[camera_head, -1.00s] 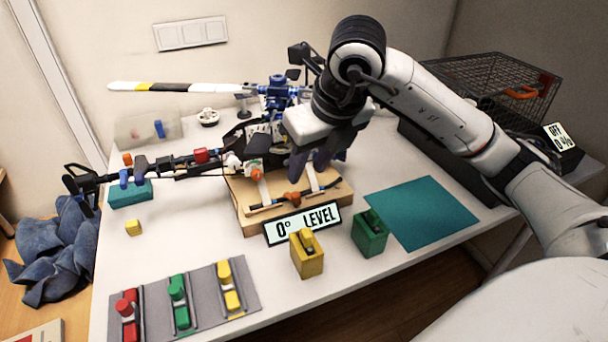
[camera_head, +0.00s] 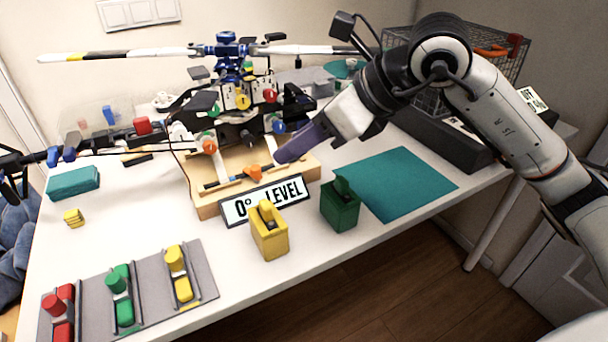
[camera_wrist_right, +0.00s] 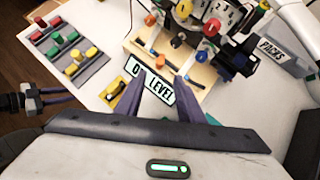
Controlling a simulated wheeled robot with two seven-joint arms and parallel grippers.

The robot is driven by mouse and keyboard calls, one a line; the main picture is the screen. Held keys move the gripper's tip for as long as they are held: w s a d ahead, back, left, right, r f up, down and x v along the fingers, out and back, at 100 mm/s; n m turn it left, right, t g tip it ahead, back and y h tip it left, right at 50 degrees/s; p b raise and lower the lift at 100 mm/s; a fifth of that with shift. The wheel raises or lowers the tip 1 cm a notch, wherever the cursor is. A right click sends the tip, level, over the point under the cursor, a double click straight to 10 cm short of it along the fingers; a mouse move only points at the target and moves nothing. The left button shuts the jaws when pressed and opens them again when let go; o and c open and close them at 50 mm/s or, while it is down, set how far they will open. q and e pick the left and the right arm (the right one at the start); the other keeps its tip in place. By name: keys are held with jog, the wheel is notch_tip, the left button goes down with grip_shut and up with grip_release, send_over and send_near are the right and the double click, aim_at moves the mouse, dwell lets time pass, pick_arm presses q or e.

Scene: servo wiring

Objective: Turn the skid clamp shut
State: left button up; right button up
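An orange clamp knob (camera_head: 253,173) sits on the skid rod along the front of the wooden stand (camera_head: 207,207). It also shows in the right wrist view (camera_wrist_right: 160,36). The helicopter (camera_head: 240,125) stands on the wood. My right gripper (camera_head: 283,157) is just right of the knob in the head view. In the right wrist view its two purple fingers (camera_wrist_right: 160,92) are wide apart with nothing gripped between them, and the knob lies beyond the tips. My left gripper (camera_wrist_right: 62,96) shows small at the left of that view, its opening unclear; the head view does not show it.
A "0° LEVEL" sign (camera_head: 264,199) stands before the stand. Yellow (camera_head: 270,236) and green (camera_head: 340,208) blocks are in front and right. A teal mat (camera_head: 405,183) lies right, and a grey tray (camera_head: 145,280) with coloured pieces front left. A wire basket (camera_head: 400,55) is behind.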

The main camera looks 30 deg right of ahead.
aim_at(258, 168)
jog(key=x, duration=1)
jog(key=shift+c, duration=0.3)
